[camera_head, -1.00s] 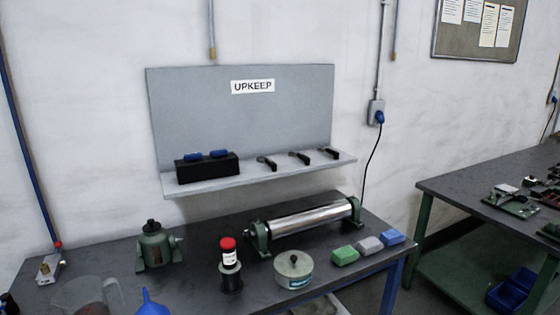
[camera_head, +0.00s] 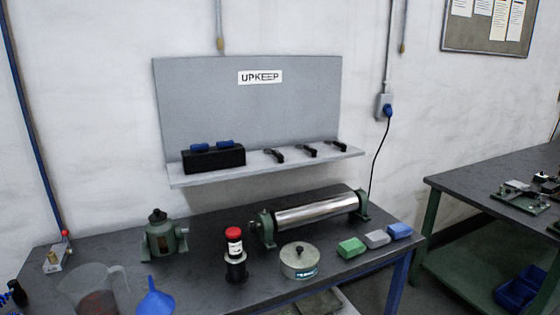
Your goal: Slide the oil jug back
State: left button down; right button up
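The oil jug (camera_head: 92,290) is a clear plastic jug with a handle on its right side and some dark reddish content low down. It stands at the front left of the dark workbench (camera_head: 205,272), and its bottom is cut off by the picture edge. A blue funnel (camera_head: 155,300) is close to its right, in front of the handle side.
A green cast device (camera_head: 162,240) stands behind the jug. A red-capped bottle (camera_head: 234,242), a round lidded tin (camera_head: 299,262), a steel roller (camera_head: 315,212) and several coloured blocks (camera_head: 376,239) stand further right. A small valve block (camera_head: 55,258) is at the back left.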

aim_at(89, 288)
jog(key=u, duration=1.3)
